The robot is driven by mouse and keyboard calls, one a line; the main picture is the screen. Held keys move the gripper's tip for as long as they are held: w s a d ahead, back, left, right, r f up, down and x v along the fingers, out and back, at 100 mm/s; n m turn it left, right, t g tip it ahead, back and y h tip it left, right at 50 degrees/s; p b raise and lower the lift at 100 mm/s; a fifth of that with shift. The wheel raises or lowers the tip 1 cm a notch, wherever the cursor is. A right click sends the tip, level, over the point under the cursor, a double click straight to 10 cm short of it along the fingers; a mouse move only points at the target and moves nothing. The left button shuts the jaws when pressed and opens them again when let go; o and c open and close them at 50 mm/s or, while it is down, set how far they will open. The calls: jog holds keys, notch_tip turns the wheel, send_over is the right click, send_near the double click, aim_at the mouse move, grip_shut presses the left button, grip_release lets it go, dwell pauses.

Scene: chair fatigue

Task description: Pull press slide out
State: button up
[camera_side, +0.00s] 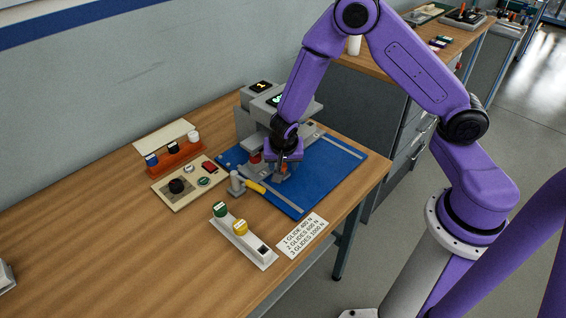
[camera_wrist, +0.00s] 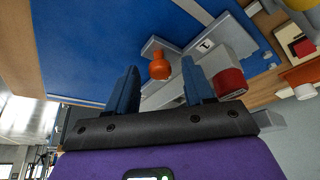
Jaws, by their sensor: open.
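The grey press (camera_side: 250,120) stands on a blue base plate (camera_side: 335,172) on the wooden table. In the wrist view an orange knob (camera_wrist: 160,68) sits on a grey plate (camera_wrist: 150,47), apparently the handle of the press slide. My gripper (camera_side: 283,170) is low in front of the press, fingers pointing down. In the wrist view my gripper (camera_wrist: 161,68) is open, with its two blue fingers on either side of the knob. Gaps show between the knob and both fingers. My gripper largely hides the knob and slide in the side view.
A red-ended cylinder (camera_wrist: 230,83) is close to the right finger. A yellow-handled tool (camera_side: 254,187), a control panel (camera_side: 178,186), an orange rack (camera_side: 175,158) and a white holder with green and yellow pieces (camera_side: 245,245) lie left and in front. The plate's right side is clear.

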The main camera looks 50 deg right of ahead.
grip_shut()
jog(key=s, duration=1.4)
jog(key=shift+s, duration=0.25)
grip_release()
jog(key=shift+r, duration=0.1)
jog(key=shift+a+r, duration=0.15)
jog(key=shift+r, duration=0.1)
jog(key=v, duration=1.6)
jog(key=shift+s+r, duration=0.2)
jog(key=shift+r, duration=0.1)
